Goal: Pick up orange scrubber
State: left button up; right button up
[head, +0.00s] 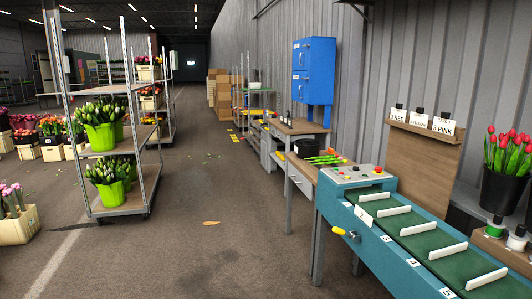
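No thing in the head view is clearly an orange scrubber. A small flat orange piece (211,223) lies on the bare floor in the aisle, left of the workbench; it is too small to tell what it is. Neither of my grippers is in view.
A shelf cart (128,206) with tulips in green buckets stands left. A workbench (293,127) and a teal conveyor (393,248) with a yellow handle (341,231) line the right. A black bucket of tulips (502,189) stands far right. The aisle floor between is mostly clear.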

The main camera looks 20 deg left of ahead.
aim_at(330, 151)
jog(key=u, duration=0.3)
jog(key=i+j+u, duration=0.2)
jog(key=i, duration=0.15)
jog(key=i+j+u, duration=0.15)
jog(key=i, duration=0.2)
jog(key=i+u, duration=0.4)
jog(key=i, duration=2.9)
jog(key=i+z, duration=0.1)
jog(key=i, duration=0.95)
